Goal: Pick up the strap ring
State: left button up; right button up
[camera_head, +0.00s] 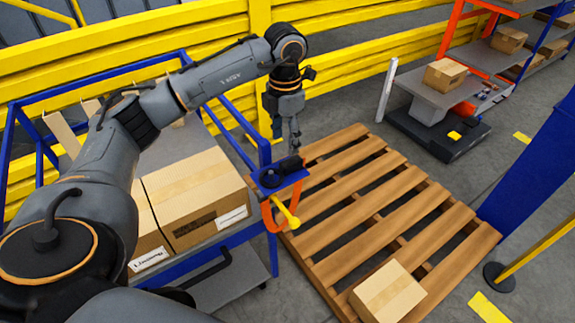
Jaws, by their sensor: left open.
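An orange loop that looks like the strap ring (267,217) hangs at the front right corner of the blue cart, below a small blue plate (297,177). A yellow handle-like piece (289,217) sticks out beside it. My left gripper (293,152) points down just above the plate, over dark items (271,178) on it. The gripper is open and seems to hold nothing. Its fingertips are small, and I cannot tell if they touch the dark items. The upper part of the loop is partly hidden by the plate. My right gripper is not in view.
The blue cart (262,150) carries cardboard boxes (195,190). A wooden pallet (375,205) with one box (388,292) lies to the right. Yellow rails (350,55) run behind. A blue post (530,170) and a black scale-like base (440,135) stand at the right.

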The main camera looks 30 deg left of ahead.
aim_at(287, 163)
pick_arm(q)
notch_tip(287, 163, down, 3)
jog(key=shift+f, duration=0.2)
jog(key=shift+d+f+p, duration=0.1)
jog(key=shift+f+p, duration=0.45)
jog(key=shift+p, duration=0.1)
notch_tip(287, 163, down, 4)
jog(key=shift+w+r+p, duration=0.15)
jog(key=shift+p, duration=0.6)
jog(key=shift+f, duration=0.35)
grip_shut()
